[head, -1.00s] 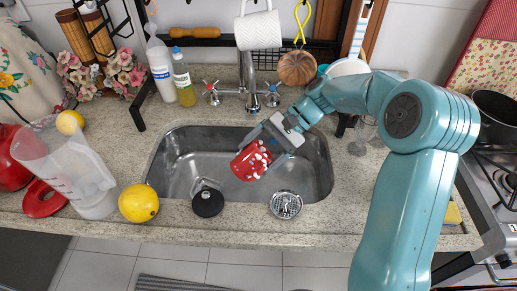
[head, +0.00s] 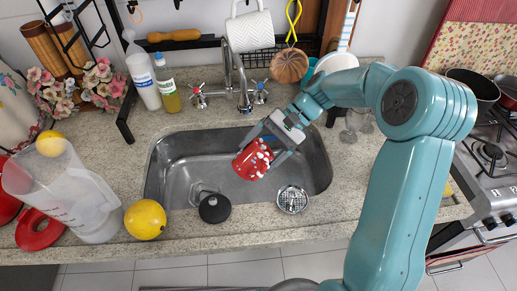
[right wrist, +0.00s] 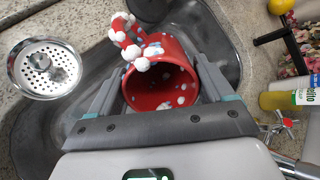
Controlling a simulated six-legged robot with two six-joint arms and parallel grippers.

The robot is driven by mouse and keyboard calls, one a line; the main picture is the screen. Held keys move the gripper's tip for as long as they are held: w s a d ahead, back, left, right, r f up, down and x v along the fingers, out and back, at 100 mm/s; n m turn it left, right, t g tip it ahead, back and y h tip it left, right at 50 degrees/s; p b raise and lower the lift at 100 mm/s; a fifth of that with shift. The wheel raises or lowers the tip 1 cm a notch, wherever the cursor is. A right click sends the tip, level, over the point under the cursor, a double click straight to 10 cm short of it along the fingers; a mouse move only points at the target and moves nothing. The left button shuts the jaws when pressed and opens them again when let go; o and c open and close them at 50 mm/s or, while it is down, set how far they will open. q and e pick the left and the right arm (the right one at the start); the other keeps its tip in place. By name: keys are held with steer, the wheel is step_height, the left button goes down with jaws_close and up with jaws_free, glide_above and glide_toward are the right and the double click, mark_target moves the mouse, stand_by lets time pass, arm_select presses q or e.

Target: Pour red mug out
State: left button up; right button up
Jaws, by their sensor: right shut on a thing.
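The red mug (head: 253,160) with white spots is tilted over the sink basin (head: 175,172). My right gripper (head: 269,149) is shut on it. In the right wrist view the mug (right wrist: 165,95) sits between the two fingers, with its open mouth facing the camera. My left gripper is not in view.
A black-topped stopper (head: 214,209) and a metal strainer (head: 292,199) are at the sink's front edge. The faucet (head: 243,85) stands behind the basin.

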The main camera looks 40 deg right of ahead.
mark_target(246, 156)
steer(key=a+r+h+p, duration=0.2)
steer(key=p, duration=0.1)
steer(key=r+h+p, duration=0.1)
steer(key=r, duration=0.1)
steer(key=shift+w+a+r+g, duration=0.1)
steer(key=shift+a+g, duration=0.2)
steer(key=shift+a, duration=0.1)
steer(key=h, duration=0.1)
steer(key=f+h+p, duration=0.1)
steer(key=shift+a+h, duration=0.2)
steer(key=shift+h, duration=0.1)
steer(key=shift+w+a+g+h+p, duration=0.3)
steer(key=shift+a+g+h+p, duration=0.1)
steer(key=shift+a+h+p, duration=0.55)
steer(key=shift+w+a+h, duration=0.1)
steer(key=shift+a+h, duration=0.75)
steer(key=shift+a, duration=0.1)
steer(key=shift+w+a+h, duration=0.15)
steer(key=shift+a+h, duration=0.05)
steer(key=shift+h, duration=0.2)
steer(key=shift+f, duration=0.1)
steer(key=shift+a, duration=0.1)
